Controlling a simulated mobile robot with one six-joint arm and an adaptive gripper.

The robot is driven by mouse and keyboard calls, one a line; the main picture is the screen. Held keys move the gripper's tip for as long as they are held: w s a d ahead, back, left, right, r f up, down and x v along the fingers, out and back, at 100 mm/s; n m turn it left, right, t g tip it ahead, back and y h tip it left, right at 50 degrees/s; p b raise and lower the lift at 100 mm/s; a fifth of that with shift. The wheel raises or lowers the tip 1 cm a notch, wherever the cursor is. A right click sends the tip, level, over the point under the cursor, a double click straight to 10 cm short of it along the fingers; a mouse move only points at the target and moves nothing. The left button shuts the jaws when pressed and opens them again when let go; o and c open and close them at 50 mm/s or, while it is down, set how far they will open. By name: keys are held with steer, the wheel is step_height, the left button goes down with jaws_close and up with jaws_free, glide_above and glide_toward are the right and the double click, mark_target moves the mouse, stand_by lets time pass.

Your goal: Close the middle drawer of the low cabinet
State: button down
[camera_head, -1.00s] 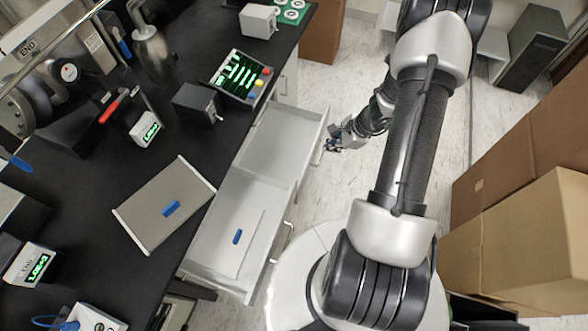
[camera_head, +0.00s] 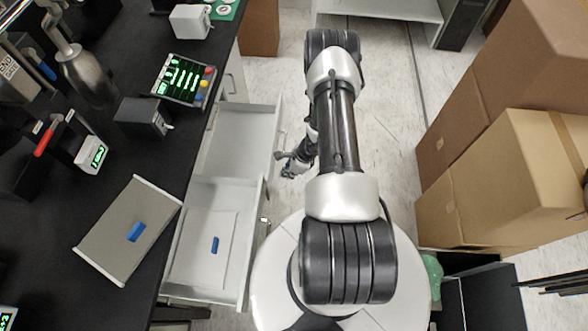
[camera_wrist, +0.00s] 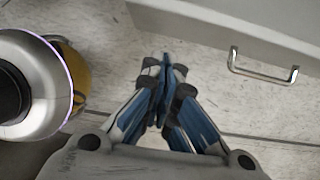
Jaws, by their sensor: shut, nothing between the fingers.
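Two white drawers stand open side by side under the black bench in the head view. The far drawer (camera_head: 238,150) looks empty; the near drawer (camera_head: 212,238) holds a flat pale panel with a blue piece. I cannot tell which is the middle one. My gripper (camera_head: 289,167) is low over the floor, just right of the far drawer's front. In the wrist view my gripper (camera_wrist: 166,62) is shut and empty, its blue fingers together. A pale drawer front (camera_wrist: 215,22) with a metal bar handle (camera_wrist: 262,70) is ahead and to the right, apart from the fingertips.
The black bench top (camera_head: 60,210) carries a grey panel (camera_head: 128,232), a lit device (camera_head: 184,80) and several small instruments. Cardboard boxes (camera_head: 515,185) stack along the right. Pale floor (camera_head: 390,120) is free between the boxes and my arm.

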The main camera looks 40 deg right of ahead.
steer(key=shift+w+a+r, duration=0.2)
steer(key=shift+w+a, duration=0.85)
steer(key=shift+w, duration=0.25)
steer(key=w+a+b, duration=0.3)
steer(key=w+a, duration=1.1)
steer(key=w, duration=0.3)
steer(key=shift+w+a, duration=0.15)
steer(key=shift+a, duration=0.2)
